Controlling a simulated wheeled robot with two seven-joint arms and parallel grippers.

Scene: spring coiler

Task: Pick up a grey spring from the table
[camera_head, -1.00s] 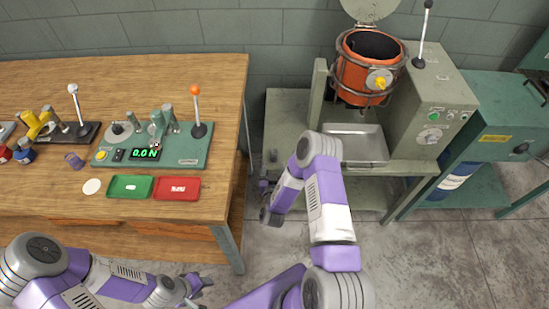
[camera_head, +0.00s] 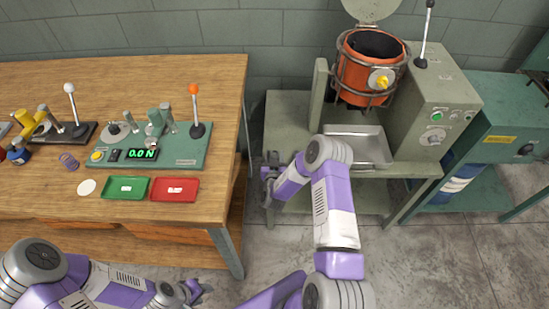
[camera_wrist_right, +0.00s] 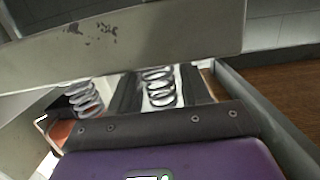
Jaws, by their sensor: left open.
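A small coil spring (camera_head: 68,160) stands on the wooden table (camera_head: 45,205), left of the green tester base; it looks purplish rather than plain grey. My left gripper (camera_head: 198,291) is open and empty, low in front of the table's front edge and well away from the spring. My right gripper (camera_head: 267,180) is in the gap between the table and the machine stand, far right of the spring; its finger gap is unclear. The right wrist view shows two grey coils (camera_wrist_right: 160,87) above a purple housing; I cannot tell whether they belong to my gripper.
The tester (camera_head: 185,148) reads 0.0 N. A green tray (camera_head: 125,188), a red tray (camera_head: 174,189) and a white disc (camera_head: 86,187) lie before it. A lever device (camera_head: 75,132) stands at left. An orange pot (camera_head: 350,72) sits on the stand at right.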

